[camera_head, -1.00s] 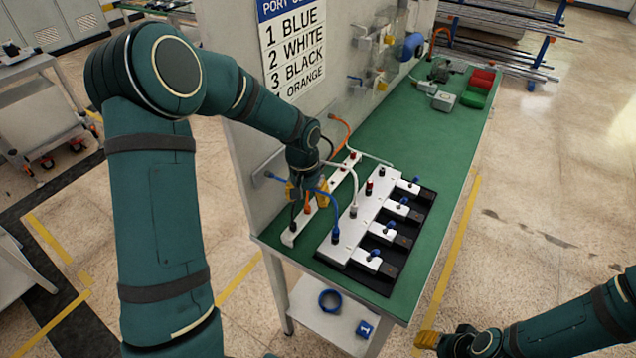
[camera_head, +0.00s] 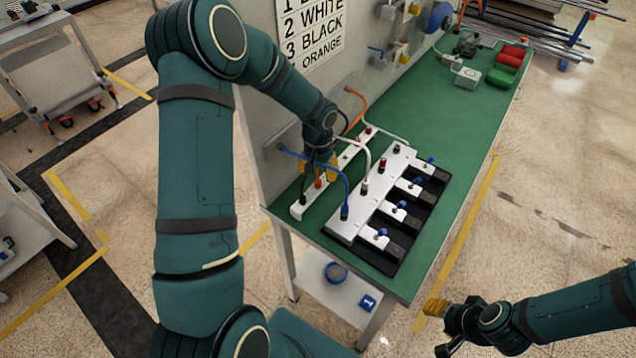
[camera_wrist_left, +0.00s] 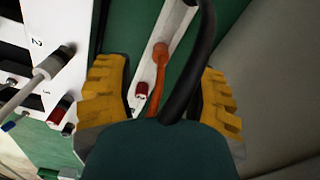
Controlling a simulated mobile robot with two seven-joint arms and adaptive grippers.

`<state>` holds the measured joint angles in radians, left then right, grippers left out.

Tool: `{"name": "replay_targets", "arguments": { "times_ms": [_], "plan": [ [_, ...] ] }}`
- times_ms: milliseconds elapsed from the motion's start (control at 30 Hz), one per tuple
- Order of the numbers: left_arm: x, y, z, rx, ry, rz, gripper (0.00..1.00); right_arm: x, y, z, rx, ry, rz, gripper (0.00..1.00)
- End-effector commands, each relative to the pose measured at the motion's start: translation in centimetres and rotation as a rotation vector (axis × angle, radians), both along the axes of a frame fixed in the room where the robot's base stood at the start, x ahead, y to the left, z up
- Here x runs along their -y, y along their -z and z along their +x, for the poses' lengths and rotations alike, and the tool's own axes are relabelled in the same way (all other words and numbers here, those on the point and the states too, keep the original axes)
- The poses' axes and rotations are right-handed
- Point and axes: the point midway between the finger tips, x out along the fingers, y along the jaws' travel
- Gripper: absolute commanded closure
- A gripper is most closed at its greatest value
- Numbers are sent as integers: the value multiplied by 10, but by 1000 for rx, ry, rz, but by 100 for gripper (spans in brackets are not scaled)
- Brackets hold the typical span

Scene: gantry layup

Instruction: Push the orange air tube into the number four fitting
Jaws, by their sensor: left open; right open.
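My left gripper (camera_head: 320,168) is open, low over the white rail (camera_head: 297,209) beside the wall. In the left wrist view its yellow fingers (camera_wrist_left: 160,98) stand apart. The orange tube (camera_wrist_left: 158,75) runs between them, its end at the rail; a black tube (camera_wrist_left: 192,65) also passes between them. In the head view an orange end (camera_head: 318,183) shows below the gripper. The white fitting block (camera_head: 350,225) carries a blue tube (camera_head: 346,190) and a white tube (camera_head: 368,160). Its two far fittings, one red (camera_head: 382,164), one dark (camera_head: 397,149), have no tube. My right gripper (camera_head: 447,328) is open and empty.
The wall with the port colour sign (camera_head: 310,35) stands close behind the left gripper. Small blue-knobbed valves (camera_head: 399,207) line the block's right side. Red (camera_head: 514,52) and green (camera_head: 502,76) bins lie at the far end. The green bench top (camera_head: 430,130) between is mostly clear.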

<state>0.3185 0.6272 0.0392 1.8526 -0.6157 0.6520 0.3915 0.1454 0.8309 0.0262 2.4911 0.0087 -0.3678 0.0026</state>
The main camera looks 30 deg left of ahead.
Motion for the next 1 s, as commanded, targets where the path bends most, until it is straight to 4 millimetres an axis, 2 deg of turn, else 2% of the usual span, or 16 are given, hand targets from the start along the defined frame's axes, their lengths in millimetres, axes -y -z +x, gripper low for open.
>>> {"name": "replay_targets", "arguments": {
  "times_ms": [100, 300, 600, 667, 700, 767, 1000],
  "plan": [
    [-1, 19, 1, -5, 1, -2, 45, 0, -1, 0, 0, 0, 0, 53],
    [-2, 41, 2, -2, 1, 0, 45, 0, -1, 0, 0, 0, 0, 53],
    [-2, 44, 2, -1, 1, 0, 46, 0, -1, 0, 0, 0, 0, 53],
    [-2, 44, 2, -1, 1, 0, 67, 0, -1, 0, 0, 0, 0, 53],
    [-2, 44, 2, -1, 1, 0, 81, 0, -1, 0, 0, 0, 0, 53],
    [-2, 43, 2, -1, 1, 0, 100, 0, -1, 0, 0, 0, 0, 53],
    [-2, 43, 2, -1, 1, 0, 100, 0, -1, 0, 0, 0, 0, 53]
  ]
}}
